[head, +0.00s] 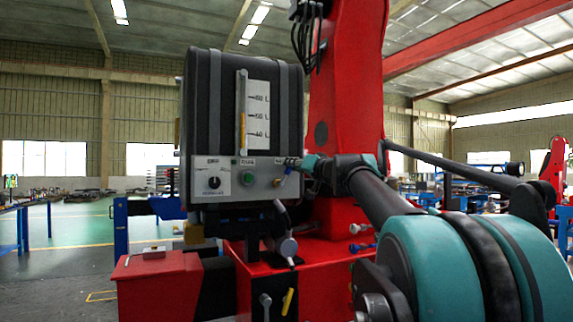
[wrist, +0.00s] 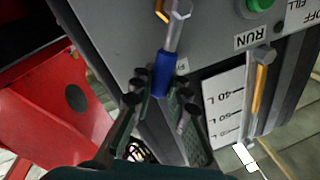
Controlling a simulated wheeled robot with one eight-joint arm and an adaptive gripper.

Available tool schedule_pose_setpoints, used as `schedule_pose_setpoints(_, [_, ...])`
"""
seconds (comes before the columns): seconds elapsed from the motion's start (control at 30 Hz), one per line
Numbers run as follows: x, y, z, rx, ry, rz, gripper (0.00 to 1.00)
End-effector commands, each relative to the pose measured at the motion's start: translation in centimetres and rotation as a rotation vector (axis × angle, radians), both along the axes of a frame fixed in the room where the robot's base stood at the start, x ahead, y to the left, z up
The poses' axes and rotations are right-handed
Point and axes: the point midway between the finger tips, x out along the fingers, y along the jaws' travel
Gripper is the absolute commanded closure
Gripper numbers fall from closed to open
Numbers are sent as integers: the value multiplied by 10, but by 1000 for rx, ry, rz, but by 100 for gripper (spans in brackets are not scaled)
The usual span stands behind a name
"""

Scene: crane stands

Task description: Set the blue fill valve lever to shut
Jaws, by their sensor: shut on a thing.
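The blue-sleeved lever (wrist: 161,74) sits in the wrist view between the fingertips of my gripper (wrist: 158,90). Its metal stem runs up from the sleeve to a hex-headed pivot on the grey panel (wrist: 115,25). My gripper is shut on the sleeve, one finger on each side. In the head view my gripper (head: 301,163) is at the right end of the grey panel (head: 232,196), below the black tank (head: 207,110). The lever is small and mostly hidden there. A label beside the sleeve is partly covered and cannot be read.
A green button (head: 247,180) and a black dial (head: 214,182) are on the panel. A level gauge (head: 258,113) is on the tank. The red crane column (head: 335,105) stands close behind my gripper. Other levers, one with a blue handle (head: 363,247), are on the red base below.

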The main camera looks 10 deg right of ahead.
Motion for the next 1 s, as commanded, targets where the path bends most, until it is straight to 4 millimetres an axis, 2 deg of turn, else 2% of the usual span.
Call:
schedule_pose_setpoints(0.5, [6, -25, -26, 474, 127, -1, 100])
schedule_pose_setpoints(1.0, [9, -34, -54, 867, 233, -1, 100])
